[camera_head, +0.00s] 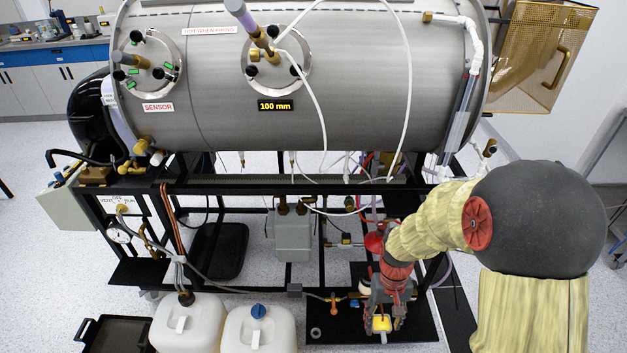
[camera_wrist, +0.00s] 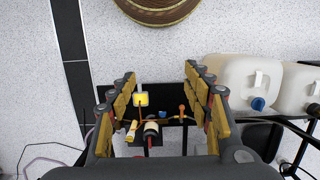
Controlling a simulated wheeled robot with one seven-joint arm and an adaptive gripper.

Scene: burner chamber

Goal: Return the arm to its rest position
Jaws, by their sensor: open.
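My arm, in a pale yellow sleeve with a dark round joint, reaches in from the right in the head view. It bends down to my gripper (camera_head: 386,322) at the lower right of the black frame. In the wrist view my gripper (camera_wrist: 160,80) has its two padded fingers wide apart, with nothing held. A small yellow square part (camera_wrist: 141,99) shows between the fingers, also seen beside the fingertips in the head view (camera_head: 381,323). I cannot tell how near the fingers are to it.
A large steel chamber (camera_head: 250,100) lies across the black frame (camera_head: 270,188) behind my gripper. Two white jerrycans (camera_head: 188,322) stand on the left. Copper piping with an orange-handled valve (camera_head: 334,305) runs close by. A mesh door (camera_head: 548,55) stands open at upper right.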

